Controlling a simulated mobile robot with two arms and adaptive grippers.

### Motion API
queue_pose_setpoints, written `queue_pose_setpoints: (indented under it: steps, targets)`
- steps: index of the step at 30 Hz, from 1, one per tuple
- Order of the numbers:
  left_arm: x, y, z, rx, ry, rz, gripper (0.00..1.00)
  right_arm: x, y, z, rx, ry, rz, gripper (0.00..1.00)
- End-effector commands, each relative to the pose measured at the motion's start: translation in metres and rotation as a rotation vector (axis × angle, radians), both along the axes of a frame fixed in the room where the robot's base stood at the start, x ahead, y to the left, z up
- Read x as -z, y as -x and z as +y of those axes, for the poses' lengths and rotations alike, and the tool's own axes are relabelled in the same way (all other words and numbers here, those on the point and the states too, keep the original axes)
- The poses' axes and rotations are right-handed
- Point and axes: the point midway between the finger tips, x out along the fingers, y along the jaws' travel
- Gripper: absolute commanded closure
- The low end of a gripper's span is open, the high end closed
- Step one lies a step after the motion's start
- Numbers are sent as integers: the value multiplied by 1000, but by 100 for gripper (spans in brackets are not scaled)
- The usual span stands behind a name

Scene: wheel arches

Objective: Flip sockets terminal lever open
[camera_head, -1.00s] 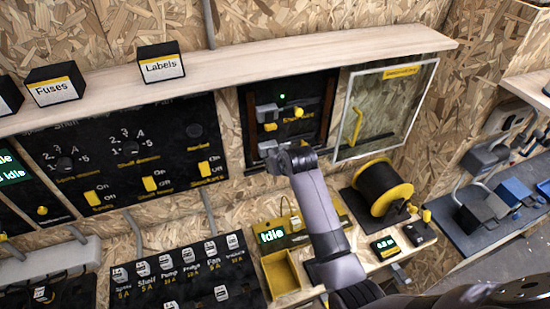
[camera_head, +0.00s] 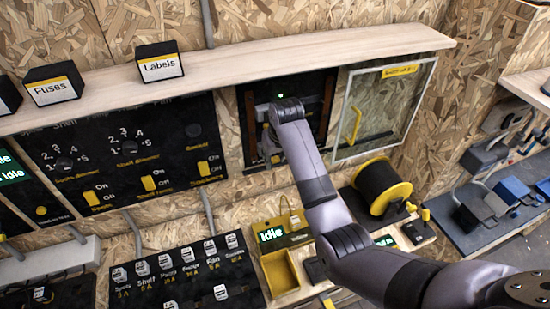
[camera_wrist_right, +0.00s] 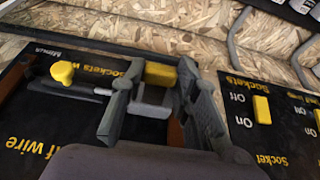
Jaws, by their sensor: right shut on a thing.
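A yellow knob (camera_wrist_right: 62,72) on a dark stem shows on the panel to the left of the fingers. In the head view my right arm reaches up to the open panel (camera_head: 315,90) and hides most of the terminals and the fingertips. My left gripper is not in view.
A clear framed door (camera_head: 385,108) with a yellow handle stands open right of the panel. A wooden shelf (camera_head: 300,57) runs above it. A yellow spool (camera_head: 385,188) and yellow tray (camera_head: 280,272) sit below. Switch panels (camera_head: 130,155) lie left.

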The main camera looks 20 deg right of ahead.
Motion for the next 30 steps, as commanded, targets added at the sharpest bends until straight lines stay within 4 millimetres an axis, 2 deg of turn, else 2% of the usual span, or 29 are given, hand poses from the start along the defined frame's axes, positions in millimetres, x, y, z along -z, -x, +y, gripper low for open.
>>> queue_pose_setpoints:
  steps: [7, 8, 16, 26, 30]
  targets:
    - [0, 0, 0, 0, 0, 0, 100, 0, 0, 0, 0, 1, -1, 100]
    - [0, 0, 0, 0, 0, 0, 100, 0, 0, 0, 0, 1, -1, 70]
    - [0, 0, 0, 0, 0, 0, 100, 0, 0, 0, 0, 0, -1, 52]
    - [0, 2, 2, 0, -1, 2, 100, -2, 0, 0, 0, 0, -1, 52]
    - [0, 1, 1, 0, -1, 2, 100, -16, 4, 0, 0, 0, -4, 52]
